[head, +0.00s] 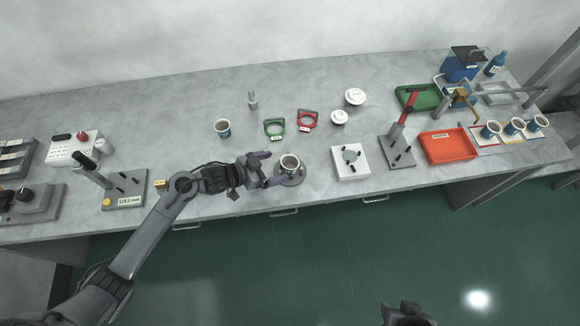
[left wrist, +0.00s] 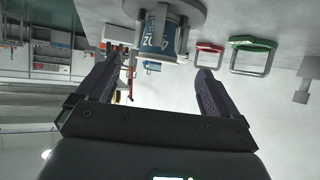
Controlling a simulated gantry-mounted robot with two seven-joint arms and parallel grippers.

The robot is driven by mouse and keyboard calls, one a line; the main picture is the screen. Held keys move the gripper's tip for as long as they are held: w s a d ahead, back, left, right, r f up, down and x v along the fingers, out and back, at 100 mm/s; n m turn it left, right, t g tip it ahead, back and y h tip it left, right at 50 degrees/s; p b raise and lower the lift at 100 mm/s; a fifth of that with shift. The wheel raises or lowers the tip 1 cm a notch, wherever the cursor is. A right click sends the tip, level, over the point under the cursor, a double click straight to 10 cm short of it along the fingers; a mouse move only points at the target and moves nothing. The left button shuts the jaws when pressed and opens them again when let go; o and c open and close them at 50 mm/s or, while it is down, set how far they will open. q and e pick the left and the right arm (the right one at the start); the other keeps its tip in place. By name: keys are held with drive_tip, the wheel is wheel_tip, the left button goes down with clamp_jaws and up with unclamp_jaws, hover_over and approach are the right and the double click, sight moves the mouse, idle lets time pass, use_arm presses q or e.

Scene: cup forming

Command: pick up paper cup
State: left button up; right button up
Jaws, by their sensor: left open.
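A paper cup (head: 290,163) with a blue printed band stands upright on a round grey base (head: 291,180) near the front edge of the table. It also shows, upside down, in the left wrist view (left wrist: 163,36). My left gripper (head: 270,169) is open and empty, left of this cup. Its fingers point at the cup, which lines up with the gap between them in the left wrist view; contact cannot be told.
Green (head: 274,128) and red (head: 307,119) ring holders lie behind the cup. White lids (head: 355,97) lie beyond. A white block (head: 350,161), a lever press (head: 399,148) and an orange tray (head: 448,146) stand to the right.

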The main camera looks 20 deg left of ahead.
sight(283, 166)
use_arm(q)
drive_tip(key=shift+b+x, duration=0.45)
drive_tip(key=shift+x, duration=2.15)
drive_tip(key=shift+s, duration=0.1)
drive_tip(key=c, duration=1.1)
